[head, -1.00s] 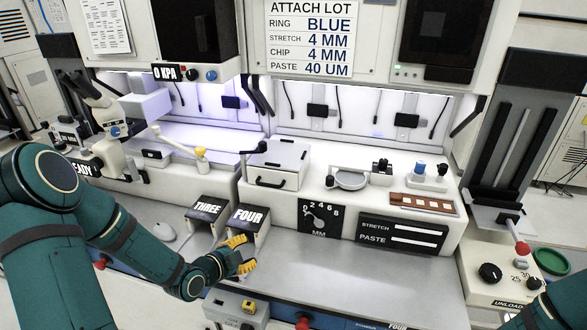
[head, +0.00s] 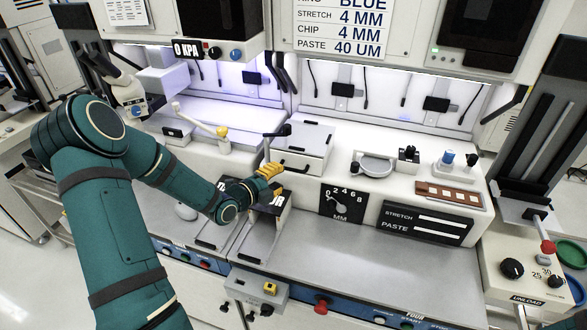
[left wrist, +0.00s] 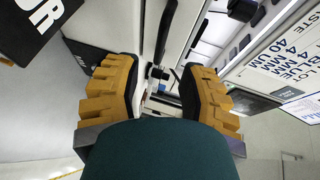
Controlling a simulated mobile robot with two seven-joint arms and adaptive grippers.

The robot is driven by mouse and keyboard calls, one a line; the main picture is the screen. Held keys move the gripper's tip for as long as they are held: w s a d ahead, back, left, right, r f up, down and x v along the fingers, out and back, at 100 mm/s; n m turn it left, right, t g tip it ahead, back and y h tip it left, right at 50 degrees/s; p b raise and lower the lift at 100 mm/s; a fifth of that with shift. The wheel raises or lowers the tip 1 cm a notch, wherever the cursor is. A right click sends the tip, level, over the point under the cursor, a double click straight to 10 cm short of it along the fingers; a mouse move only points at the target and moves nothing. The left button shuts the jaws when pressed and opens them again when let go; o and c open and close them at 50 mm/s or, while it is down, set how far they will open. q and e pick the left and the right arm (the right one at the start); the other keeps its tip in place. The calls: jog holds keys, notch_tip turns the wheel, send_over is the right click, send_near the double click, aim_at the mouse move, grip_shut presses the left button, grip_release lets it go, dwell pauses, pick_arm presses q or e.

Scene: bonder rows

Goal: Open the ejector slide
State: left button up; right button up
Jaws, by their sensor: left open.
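A white box-like unit (head: 303,146) with a black bar handle (head: 293,169) on its front stands on the bench of station four; it looks like the ejector slide, though no label shows. Its front looks closed against the body. My left gripper (head: 268,171), with yellow fingers, is just left of the handle, above the station number signs. In the left wrist view the two yellow fingers (left wrist: 160,66) are spread apart. Nothing is held.
A stretch dial (head: 342,203) and a stretch/paste panel (head: 424,222) are to the right. A round stage (head: 373,166) stands right of the box. The grey counter (head: 350,265) in front is clear.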

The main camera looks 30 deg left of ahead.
aim_at(291, 170)
pick_arm(q)
jog(key=x, duration=0.7)
jog(key=shift+w+p, duration=0.15)
jog(key=shift+p, duration=0.15)
jog(key=shift+o, duration=0.2)
grip_shut()
